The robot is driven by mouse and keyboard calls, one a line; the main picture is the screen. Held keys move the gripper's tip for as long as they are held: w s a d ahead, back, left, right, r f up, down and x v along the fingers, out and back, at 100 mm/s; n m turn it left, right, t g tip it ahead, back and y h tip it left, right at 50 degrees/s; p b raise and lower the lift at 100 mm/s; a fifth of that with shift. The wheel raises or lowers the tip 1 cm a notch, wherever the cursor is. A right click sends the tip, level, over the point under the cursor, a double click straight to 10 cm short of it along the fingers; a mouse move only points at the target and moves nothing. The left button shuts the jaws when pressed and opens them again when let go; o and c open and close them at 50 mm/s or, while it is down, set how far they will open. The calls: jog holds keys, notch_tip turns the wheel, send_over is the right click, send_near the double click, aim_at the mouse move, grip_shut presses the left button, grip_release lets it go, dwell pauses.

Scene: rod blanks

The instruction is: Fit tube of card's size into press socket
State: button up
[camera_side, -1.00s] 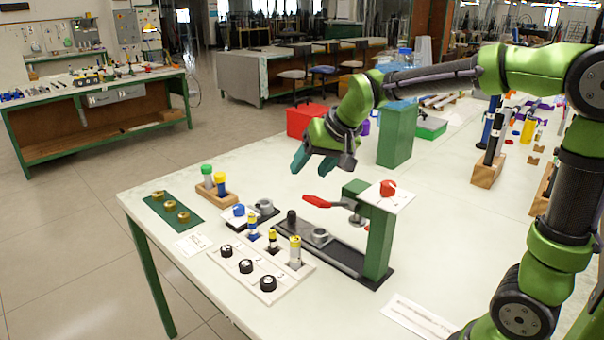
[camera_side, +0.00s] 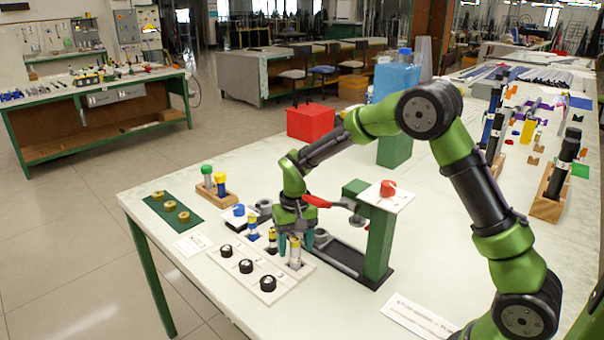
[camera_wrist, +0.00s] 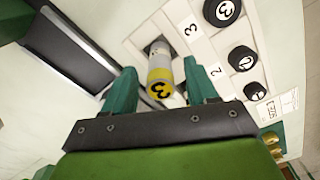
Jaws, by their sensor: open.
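A grey tube with a yellow band marked 3 (camera_side: 295,256) stands in the white board (camera_side: 307,269) at the end nearest the press; it also shows in the wrist view (camera_wrist: 160,72). My gripper (camera_side: 296,240) is open and lowered over it, with its green fingers (camera_wrist: 160,78) on either side of the tube's top. Two smaller tubes, one yellow-topped (camera_side: 272,241) and one blue and yellow (camera_side: 252,230), stand in the same board.
Black numbered caps (camera_side: 246,266) line the board's front. A green mat with brass rings (camera_side: 171,208) and a wooden block with green and yellow-topped pieces (camera_side: 215,185) stand left. A red bin (camera_side: 310,122) is behind.

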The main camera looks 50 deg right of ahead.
jog(key=shift+f, duration=1.1)
jog(key=shift+c, duration=0.5)
grip_shut()
jog(key=shift+r, duration=0.1)
